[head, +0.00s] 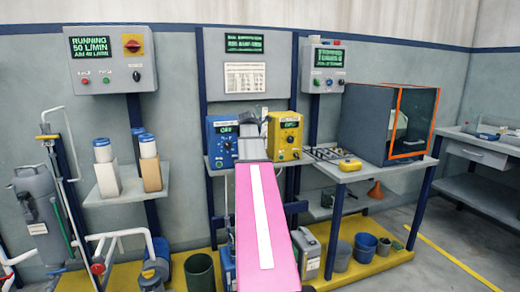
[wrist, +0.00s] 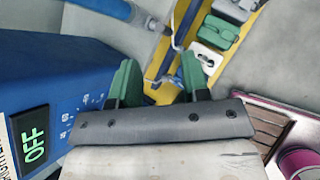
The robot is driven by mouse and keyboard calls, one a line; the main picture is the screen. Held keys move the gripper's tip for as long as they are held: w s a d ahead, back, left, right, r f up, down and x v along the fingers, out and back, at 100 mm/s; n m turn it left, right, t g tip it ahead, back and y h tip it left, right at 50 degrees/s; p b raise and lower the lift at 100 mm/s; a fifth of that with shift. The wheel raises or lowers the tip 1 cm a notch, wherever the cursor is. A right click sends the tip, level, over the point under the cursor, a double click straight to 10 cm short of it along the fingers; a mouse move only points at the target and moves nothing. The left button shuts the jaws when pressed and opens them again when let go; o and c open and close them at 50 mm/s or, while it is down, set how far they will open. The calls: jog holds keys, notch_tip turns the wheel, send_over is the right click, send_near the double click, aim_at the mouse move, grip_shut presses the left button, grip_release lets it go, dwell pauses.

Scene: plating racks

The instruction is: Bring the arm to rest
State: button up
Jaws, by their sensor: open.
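My arm (head: 265,225), pink with a white stripe, reaches forward to the two instrument boxes under the centre panel. My gripper (wrist: 157,80) shows in the wrist view as two green-padded fingers, spread apart with nothing between them. The wrist hides most of the gripper in the head view. A blue box (head: 221,140) with a dial and a small display stands left of the wrist, and a yellow box (head: 285,135) stands right of it. In the wrist view a blue box (wrist: 55,75) reading OFF is close to the left of the gripper.
A grey bench (head: 375,170) with an orange-edged cabinet (head: 410,115) stands at right. A shelf (head: 125,192) with bottles is at left. Buckets (head: 365,246) and a grey canister (head: 307,252) stand low on the yellow platform. Open floor lies at lower right.

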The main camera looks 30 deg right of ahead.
jog(key=shift+v, duration=0.85)
jog(key=shift+f, duration=0.15)
jog(key=s+a+f+m+g+y, duration=0.3)
jog(key=a+f+m, duration=0.7)
jog(key=a+f, duration=1.3)
jog(key=s+a+f+m+g+y, duration=0.2)
jog(key=s+a+f+m+y, duration=0.1)
jog(key=s+a+f+m, duration=0.8)
jog(key=s+a+f, duration=0.5)
jog(key=a+f, duration=0.1)
jog(key=a, duration=0.1)
jog(key=shift+a+y, duration=0.3)
jog(key=shift+y, duration=0.1)
